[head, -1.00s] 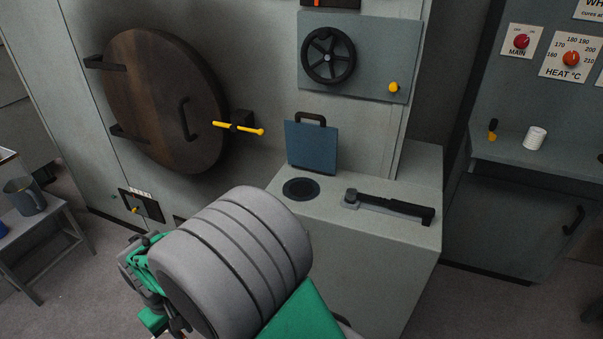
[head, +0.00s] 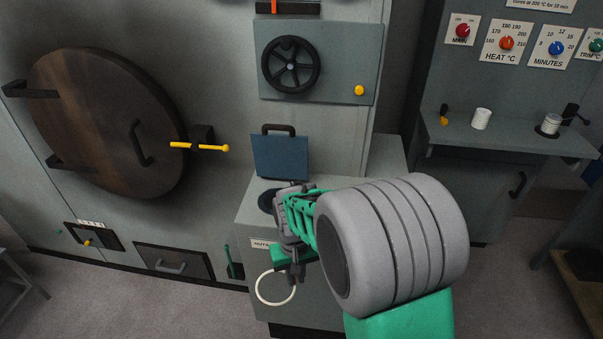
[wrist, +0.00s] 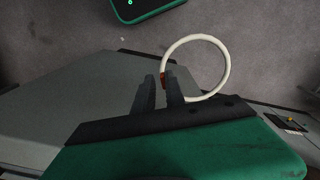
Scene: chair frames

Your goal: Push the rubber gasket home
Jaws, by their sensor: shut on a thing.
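A thin white ring, the gasket by its look (head: 257,289), hangs in the air at my gripper (head: 296,274), low in front of the grey counter. In the wrist view the white ring (wrist: 229,66) stands out to the right of the fingertips of my gripper (wrist: 163,82). A small red-brown piece (wrist: 165,83) on the ring's left side shows at the fingers, which are shut on it. The ring touches nothing else that I can see. Its seat cannot be told for sure. My forearm hides part of the counter.
A blue hinged lid (head: 280,156) stands upright behind a dark round opening (head: 267,201) in the counter. A round wooden door (head: 85,115) with a yellow lever (head: 200,147) is at left. A handwheel (head: 291,65) is above. A side shelf (head: 500,137) is at right.

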